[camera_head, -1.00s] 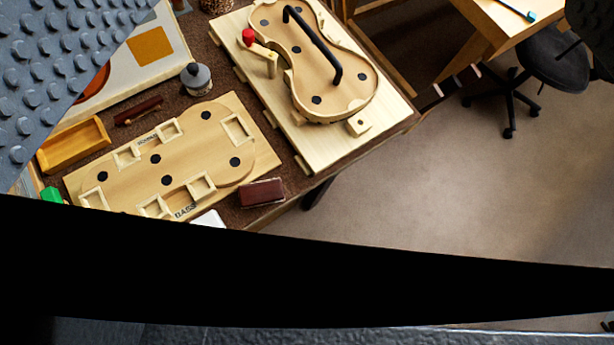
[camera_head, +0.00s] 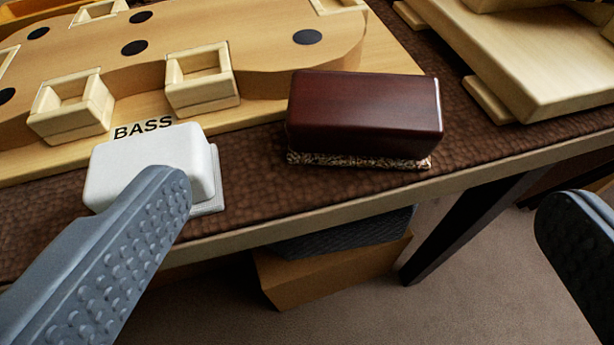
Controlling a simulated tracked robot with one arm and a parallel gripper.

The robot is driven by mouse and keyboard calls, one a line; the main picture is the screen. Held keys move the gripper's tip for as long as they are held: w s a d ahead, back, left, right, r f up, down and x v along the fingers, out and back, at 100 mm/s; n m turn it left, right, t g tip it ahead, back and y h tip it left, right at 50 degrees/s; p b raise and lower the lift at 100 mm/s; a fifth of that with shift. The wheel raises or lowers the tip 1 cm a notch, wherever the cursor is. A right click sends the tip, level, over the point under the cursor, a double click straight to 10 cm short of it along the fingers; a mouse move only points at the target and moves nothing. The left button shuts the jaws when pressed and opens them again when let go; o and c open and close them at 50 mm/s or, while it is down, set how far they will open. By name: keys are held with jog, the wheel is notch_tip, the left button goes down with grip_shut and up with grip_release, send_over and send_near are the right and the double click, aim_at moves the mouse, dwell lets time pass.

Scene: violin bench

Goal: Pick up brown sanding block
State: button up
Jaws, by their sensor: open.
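The brown sanding block (camera_head: 364,112) is a dark red-brown, glossy block on a speckled pad. It lies on the brown mat close to the bench's front edge, right of the middle of the view. My gripper (camera_head: 365,215) is open and empty. Its left finger shows at the lower left, with its tip in front of a white block (camera_head: 150,165). Its right finger shows at the right edge, beyond the bench edge. The sanding block appears between the two fingers and farther off, not touched by either as far as I can see.
A wooden violin-shaped form marked BASS (camera_head: 265,60) with small square frames lies behind the blocks. A pale wooden board (camera_head: 540,55) is at the upper right. Below the bench edge are a dark leg (camera_head: 465,230) and a box (camera_head: 335,265). Bare mat lies right of the sanding block.

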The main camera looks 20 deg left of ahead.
aim_at(365, 92)
jog(key=b+x, duration=0.1)
jog(key=x, duration=0.7)
jog(key=shift+w+f, duration=0.15)
jog(key=shift+f, duration=0.05)
jog(key=shift+d+b+x, duration=0.2)
jog(key=shift+b+x, duration=0.3)
jog(key=shift+x, duration=2.1)
jog(key=c, duration=1.1)
jog(key=shift+r, duration=0.25)
